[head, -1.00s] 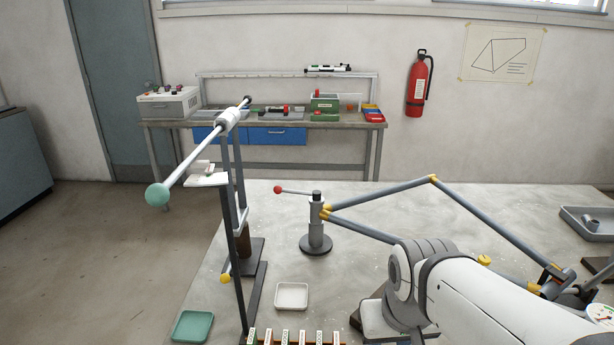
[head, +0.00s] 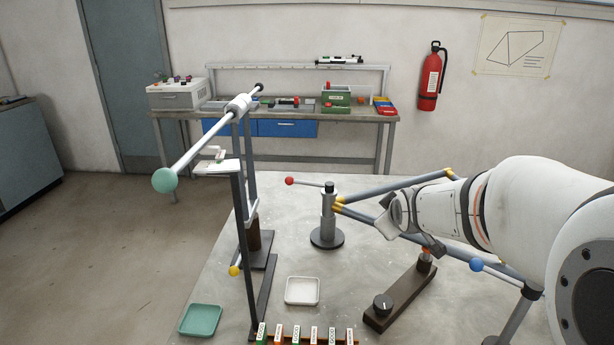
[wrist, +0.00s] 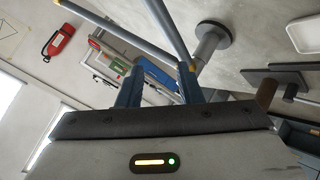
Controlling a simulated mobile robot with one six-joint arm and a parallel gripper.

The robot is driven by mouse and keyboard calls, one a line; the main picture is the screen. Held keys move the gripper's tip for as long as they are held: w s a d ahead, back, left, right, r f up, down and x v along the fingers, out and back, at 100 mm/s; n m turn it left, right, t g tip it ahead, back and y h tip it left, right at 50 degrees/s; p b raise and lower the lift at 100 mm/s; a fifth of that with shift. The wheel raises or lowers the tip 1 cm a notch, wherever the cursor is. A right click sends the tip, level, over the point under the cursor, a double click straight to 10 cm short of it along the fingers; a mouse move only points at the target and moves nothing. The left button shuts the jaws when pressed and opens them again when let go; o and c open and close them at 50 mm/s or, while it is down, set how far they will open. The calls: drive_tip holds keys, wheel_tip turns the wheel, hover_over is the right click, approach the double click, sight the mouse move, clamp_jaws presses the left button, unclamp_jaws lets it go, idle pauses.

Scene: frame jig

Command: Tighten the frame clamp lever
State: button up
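The clamp post (head: 327,220) is a grey cylinder on a round dark base, standing on the bench. A thin lever with a red ball (head: 289,181) sticks out to the left from its top. Grey frame tubes (head: 390,188) with yellow joints run right from the post. My gripper (head: 388,218) is right of the post, apart from the lever, and partly hides the tubes. In the wrist view, its two blue fingers (wrist: 160,76) are spread with nothing between them. The post (wrist: 211,42) shows beyond them; I cannot make out the red ball there.
A long rod with a teal ball (head: 164,180) stands on a tall stand at left. A white tray (head: 302,291), a green tray (head: 201,320) and a row of labelled blocks lie at the front.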

drive_tip(key=w+a+f+n+t+y+b, duration=0.1)
drive_tip(key=w+a+f+n+t+y, duration=0.15)
drive_tip(key=w+a+n+y, duration=0.6)
drive_tip(key=n+y, duration=0.4)
drive_tip(key=n, duration=0.3)
approach(301, 183)
drive_tip(key=x, duration=1)
drive_tip(key=shift+w+a+f, duration=0.1)
drive_tip(key=shift+w+a, duration=0.05)
drive_tip(key=shift+w, duration=0.15)
clamp_jaws()
